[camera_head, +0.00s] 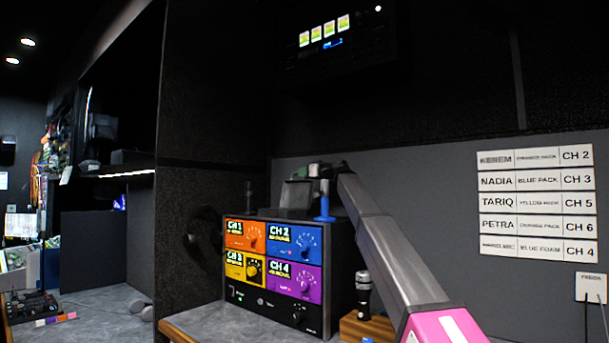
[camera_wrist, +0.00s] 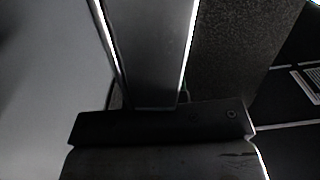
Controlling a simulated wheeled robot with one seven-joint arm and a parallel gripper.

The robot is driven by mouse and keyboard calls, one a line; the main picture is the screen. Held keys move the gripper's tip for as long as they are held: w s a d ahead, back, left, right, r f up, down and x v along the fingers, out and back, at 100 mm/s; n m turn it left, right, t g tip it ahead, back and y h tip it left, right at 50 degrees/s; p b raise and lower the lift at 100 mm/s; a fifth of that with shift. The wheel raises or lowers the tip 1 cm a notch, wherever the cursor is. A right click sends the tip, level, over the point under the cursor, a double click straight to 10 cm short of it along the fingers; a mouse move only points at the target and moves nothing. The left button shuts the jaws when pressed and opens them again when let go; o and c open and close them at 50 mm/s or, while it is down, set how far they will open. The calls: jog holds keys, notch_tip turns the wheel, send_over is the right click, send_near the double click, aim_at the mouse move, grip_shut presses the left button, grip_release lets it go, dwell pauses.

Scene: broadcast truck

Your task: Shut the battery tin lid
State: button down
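A small dark grey boxy thing (camera_head: 297,194) stands on top of the channel unit in the head view. It has an upright flat part and may be the battery tin with its lid raised, but it is too dark to be sure. My gripper (camera_head: 322,176) is at the end of my grey arm, just right of this thing. Whether they touch is unclear. In the wrist view, a grey panel with bright edges (camera_wrist: 150,50) rises behind a dark bar (camera_wrist: 160,124); I cannot tell which thing the panel is. The fingers' opening does not show clearly.
The channel unit (camera_head: 270,310) has orange, blue, yellow and purple panels. A blue post-like thing (camera_head: 324,209) stands on its top right. A microphone (camera_head: 363,294) stands in a wooden block (camera_head: 366,330) to its right. The grey counter (camera_head: 195,322) is clear at front left.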

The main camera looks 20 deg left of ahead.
jog(key=shift+s+a+r, duration=0.1)
jog(key=shift+s+a, duration=0.1)
jog(key=shift+s, duration=0.25)
jog(key=shift+s+a+r, duration=0.1)
jog(key=shift+s+a, duration=0.05)
jog(key=shift+s, duration=0.3)
jog(key=c, duration=1.2)
grip_release()
jog(key=shift+w, duration=0.1)
jog(key=v, duration=1)
jog(key=shift+s+d, duration=0.2)
jog(key=shift+d, duration=0.15)
